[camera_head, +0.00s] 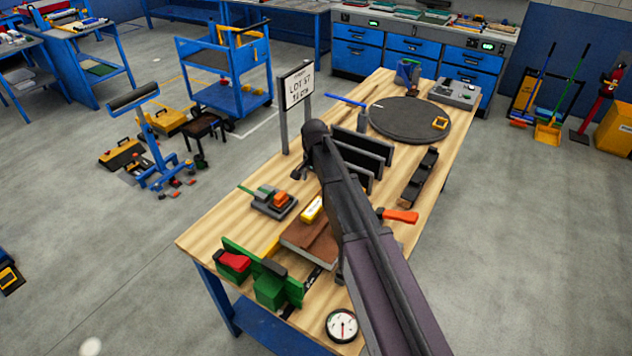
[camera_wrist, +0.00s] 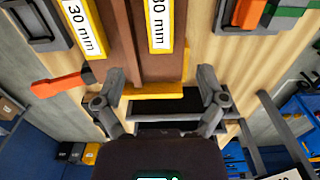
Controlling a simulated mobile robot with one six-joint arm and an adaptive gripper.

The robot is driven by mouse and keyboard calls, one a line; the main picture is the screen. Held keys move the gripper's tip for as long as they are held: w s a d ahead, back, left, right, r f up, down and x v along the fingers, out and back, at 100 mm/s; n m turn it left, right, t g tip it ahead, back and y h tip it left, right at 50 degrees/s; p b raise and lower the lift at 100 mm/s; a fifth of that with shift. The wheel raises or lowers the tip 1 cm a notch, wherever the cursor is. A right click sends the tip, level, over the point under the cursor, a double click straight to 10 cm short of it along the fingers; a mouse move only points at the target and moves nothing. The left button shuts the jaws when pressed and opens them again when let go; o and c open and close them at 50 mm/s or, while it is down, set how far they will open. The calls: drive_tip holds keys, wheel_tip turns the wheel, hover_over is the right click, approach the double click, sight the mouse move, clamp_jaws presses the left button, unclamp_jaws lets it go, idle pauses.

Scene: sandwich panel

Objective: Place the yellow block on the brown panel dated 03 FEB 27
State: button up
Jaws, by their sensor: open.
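In the head view a yellow block (camera_head: 312,208) with a white label lies at the far end of a brown panel (camera_head: 308,246) on the wooden bench. My arm hides part of the panel area in the head view. No date is legible.
Dark upright slats (camera_head: 362,150) stand beyond the panel. An orange handle (camera_head: 401,216) is to the right, a grey fixture (camera_head: 274,200) to the left. A green clamp fixture (camera_head: 262,275) and a dial gauge (camera_head: 342,325) are nearer. A sign (camera_head: 298,87) stands at the bench's left edge.

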idle(0.6)
drive_tip(key=s+d+n, duration=0.3)
drive_tip(key=s+d, duration=0.5)
drive_tip(key=s, duration=0.3)
drive_tip(key=s+d+n, duration=0.3)
drive_tip(key=s+d, duration=0.5)
drive_tip(key=s, duration=0.3)
drive_tip(key=shift+s+n, duration=0.25)
drive_tip(key=shift+n, duration=0.15)
wheel_tip(320, 180, down, 2)
drive_tip(key=shift+f+b, duration=0.2)
drive_tip(key=shift+b, duration=1.05)
